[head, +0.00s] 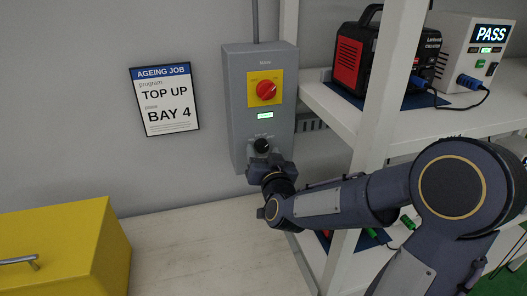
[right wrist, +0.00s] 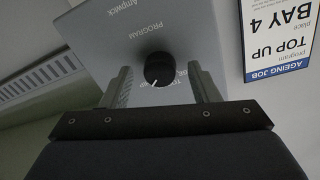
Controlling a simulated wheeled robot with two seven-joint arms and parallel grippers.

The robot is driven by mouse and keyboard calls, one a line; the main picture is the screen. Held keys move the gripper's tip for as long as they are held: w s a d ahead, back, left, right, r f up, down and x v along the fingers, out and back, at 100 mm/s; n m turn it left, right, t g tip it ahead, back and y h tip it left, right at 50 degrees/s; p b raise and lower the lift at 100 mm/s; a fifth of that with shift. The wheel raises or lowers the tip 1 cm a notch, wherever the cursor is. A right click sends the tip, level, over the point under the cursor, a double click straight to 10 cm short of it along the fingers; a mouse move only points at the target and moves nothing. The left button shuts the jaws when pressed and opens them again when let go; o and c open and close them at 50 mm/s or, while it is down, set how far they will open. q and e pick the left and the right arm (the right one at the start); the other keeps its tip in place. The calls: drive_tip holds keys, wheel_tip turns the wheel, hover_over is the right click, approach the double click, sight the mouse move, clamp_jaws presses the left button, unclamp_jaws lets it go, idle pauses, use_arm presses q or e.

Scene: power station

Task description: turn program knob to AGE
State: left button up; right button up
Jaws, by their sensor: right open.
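The program knob (head: 261,146) is black and round, low on the front of a grey control box (head: 237,105). In the right wrist view the knob (right wrist: 159,67) sits under the word PROGRAM, and its white mark points down and left in the picture. Lettering below it is partly hidden, so I cannot read the positions, AGE included. My right gripper (head: 259,164) is just below the knob in the head view. In the wrist view its two fingers stand apart on either side of the knob, with gaps showing. My left gripper is not in view.
A red rotary switch (head: 266,90) on a yellow plate and a small lit display (head: 265,115) are above the knob. A wall sign (head: 164,100) reads TOP UP, BAY 4. A white shelf (head: 335,105) with devices stands right; a yellow box (head: 75,240) sits on the bench.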

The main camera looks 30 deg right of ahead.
drive_tip(key=shift+w+d, duration=0.15)
drive_tip(key=shift+w, duration=0.25)
drive_tip(key=c, duration=1)
drive_tip(key=shift+o, duration=0.2)
